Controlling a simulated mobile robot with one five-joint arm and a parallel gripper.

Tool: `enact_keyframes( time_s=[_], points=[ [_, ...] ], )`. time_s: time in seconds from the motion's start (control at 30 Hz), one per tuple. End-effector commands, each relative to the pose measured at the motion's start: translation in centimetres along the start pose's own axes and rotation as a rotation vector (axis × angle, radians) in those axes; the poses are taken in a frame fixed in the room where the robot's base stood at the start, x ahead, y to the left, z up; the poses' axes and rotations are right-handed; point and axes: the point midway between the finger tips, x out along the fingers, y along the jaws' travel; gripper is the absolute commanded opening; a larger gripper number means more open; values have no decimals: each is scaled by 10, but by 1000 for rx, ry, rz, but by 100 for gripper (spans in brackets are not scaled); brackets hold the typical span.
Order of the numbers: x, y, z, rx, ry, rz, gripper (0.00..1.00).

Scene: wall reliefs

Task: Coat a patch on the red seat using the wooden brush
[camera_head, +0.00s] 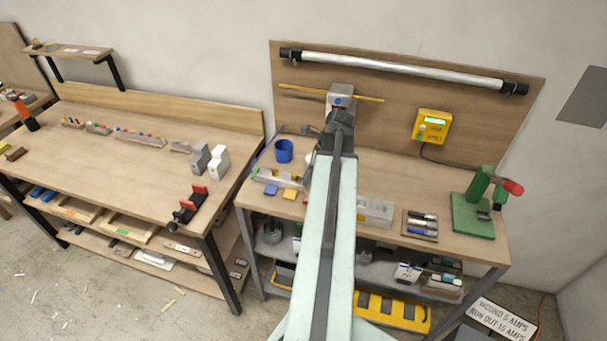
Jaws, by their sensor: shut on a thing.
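My arm reaches from the bottom middle up over the right bench. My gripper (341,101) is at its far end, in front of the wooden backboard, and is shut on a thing. The fingertips and what they hold are hidden by the wrist and arm. A thin yellow stick (300,88) runs left and right of the gripper; I cannot tell if it is the wooden brush's handle or lies on the board behind. I cannot make out a red seat. A small vise with red jaws (198,190) stands at the left bench's front corner.
A blue cup (284,151) stands left of my arm. A yellow meter box (432,126) hangs on the backboard, under a long tube lamp (400,70). A green press (477,204) with a red knob stands at the right. The bench is clear around the back right.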

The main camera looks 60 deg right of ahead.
Motion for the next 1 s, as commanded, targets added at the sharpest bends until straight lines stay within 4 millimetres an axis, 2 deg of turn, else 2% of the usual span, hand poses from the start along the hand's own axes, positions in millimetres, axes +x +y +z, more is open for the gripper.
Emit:
enact_keyframes(
  time_s=[0.17, 0.47, 1.0],
  points=[
    [-5, 2, -14, 0, 0, -1, 0],
    [-8, 2, -13, -1, 0, 0, 0],
    [-63, 3, 8, -1, 0, -1, 0]
  ],
)
